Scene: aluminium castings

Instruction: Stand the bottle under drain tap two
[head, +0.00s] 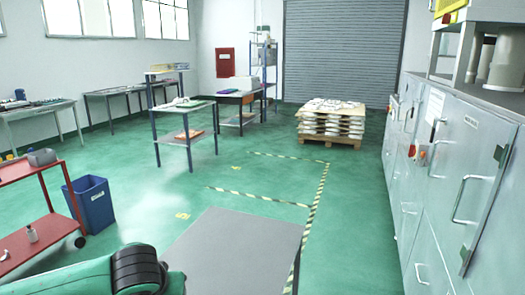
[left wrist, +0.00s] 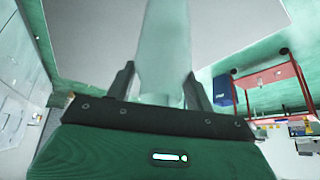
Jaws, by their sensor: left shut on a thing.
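My left gripper (left wrist: 160,80) shows in the left wrist view with its two dark fingers on either side of a pale, translucent bottle (left wrist: 166,38). It is shut on the bottle, whose far end runs out of the top of the picture. In the head view only a green and black part of my left arm shows at the bottom left; the gripper and the held bottle are out of that view. No drain tap can be made out in either view. My right gripper is in neither view.
A grey plate or tabletop (head: 232,250) lies ahead. Grey cabinets (head: 455,190) line the right. A loaded pallet (head: 330,142) stands at the back. Green floor between is open.

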